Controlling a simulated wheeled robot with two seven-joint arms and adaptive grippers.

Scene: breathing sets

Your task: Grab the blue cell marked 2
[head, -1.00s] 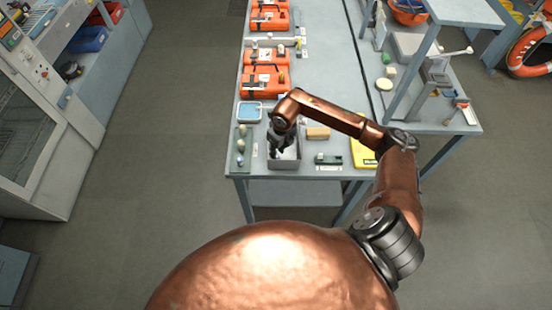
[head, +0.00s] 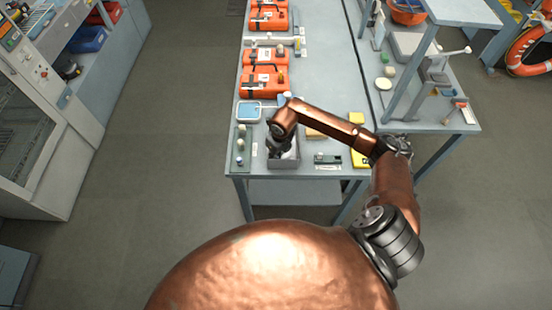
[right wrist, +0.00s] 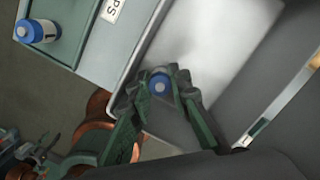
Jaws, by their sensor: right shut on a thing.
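My right gripper (head: 279,146) is over the grey bin (head: 284,166) near the front edge of the table. In the right wrist view, its fingers (right wrist: 160,92) are shut on a blue cell (right wrist: 159,84), seen end-on between the fingertips. No number shows on that cell. The bin's pale inside lies behind it. Another blue-ended cell, marked 1 (right wrist: 38,31), lies on the green tray (right wrist: 66,36) beside the bin. The tray also shows in the head view (head: 236,163). My left gripper is out of view.
Orange cases (head: 265,82) line the left side of the table. A blue-lined dish (head: 249,112) is behind the green tray. A tan block (head: 315,133), a small dark-green item (head: 328,159) and a yellow case (head: 360,158) stand to the bin's right.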

